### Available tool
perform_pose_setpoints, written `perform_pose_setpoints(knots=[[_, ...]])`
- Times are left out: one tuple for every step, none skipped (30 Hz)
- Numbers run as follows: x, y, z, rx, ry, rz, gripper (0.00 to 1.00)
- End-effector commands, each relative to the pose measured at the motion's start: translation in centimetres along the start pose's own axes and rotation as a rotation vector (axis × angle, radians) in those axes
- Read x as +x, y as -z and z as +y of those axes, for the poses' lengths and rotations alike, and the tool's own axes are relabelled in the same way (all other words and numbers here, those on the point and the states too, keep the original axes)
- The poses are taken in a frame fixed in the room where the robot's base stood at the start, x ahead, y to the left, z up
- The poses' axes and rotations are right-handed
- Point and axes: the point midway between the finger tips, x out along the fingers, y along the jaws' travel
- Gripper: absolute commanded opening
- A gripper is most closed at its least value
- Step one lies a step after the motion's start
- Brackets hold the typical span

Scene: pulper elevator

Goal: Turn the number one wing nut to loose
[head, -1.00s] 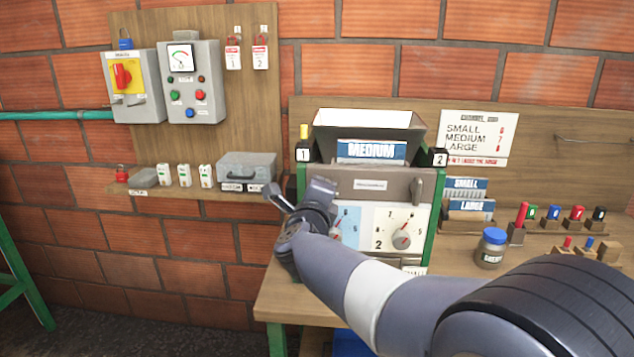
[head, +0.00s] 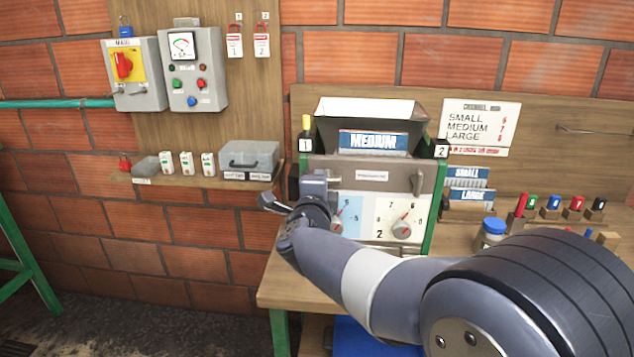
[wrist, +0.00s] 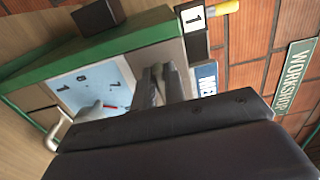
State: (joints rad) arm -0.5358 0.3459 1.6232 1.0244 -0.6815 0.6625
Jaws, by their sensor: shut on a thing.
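The green-framed machine (head: 372,166) carries a number 1 label (head: 305,146) at its upper left and a number 2 label (head: 440,150) at its upper right. The number two wing nut (head: 418,186) is a dark grey handle standing upright on the front's right side. My gripper (head: 315,186) is at the front's upper left, below the number 1 label, and covers the number one wing nut in the head view. In the wrist view my gripper (wrist: 158,85) is shut on the nut against the panel; the fingers hide most of it, so its angle is unclear.
Two dials show below, the right one (head: 402,228) clear and the left one (head: 339,226) partly behind my arm. A MEDIUM plate (head: 372,141) is above. A grey case (head: 249,158) is on the left shelf. A blue-lidded jar (head: 493,231) is on the bench at right.

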Motion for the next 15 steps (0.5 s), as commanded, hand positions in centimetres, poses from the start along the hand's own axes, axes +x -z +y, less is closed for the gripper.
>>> perform_pose_setpoints(knots=[[0.05,0.43,0.55,0.001,-0.009,0.011,0.0],[0.05,0.43,0.54,0.001,-0.009,0.011,0.0],[0.05,0.43,0.54,0.001,-0.009,0.011,0.0],[0.05,0.44,0.54,0.002,-0.009,0.011,0.0],[0.05,0.44,0.54,0.002,-0.009,0.011,0.0],[0.05,0.44,0.53,0.002,-0.009,0.011,0.14],[0.05,0.44,0.52,0.002,-0.008,0.011,0.17],[0.06,0.44,0.5,0.002,-0.008,0.011,0.19],[0.06,0.43,0.46,0.002,-0.007,0.011,0.22],[0.06,0.41,0.43,0.002,-0.007,0.01,0.25],[0.05,0.39,0.4,0.002,-0.006,0.01,0.27],[0.05,0.35,0.36,0.002,-0.005,0.009,0.31],[0.05,0.32,0.32,0.002,-0.005,0.008,0.33],[0.04,0.29,0.29,0.002,-0.005,0.007,0.35],[0.03,0.26,0.26,0.002,-0.004,0.006,0.36]])
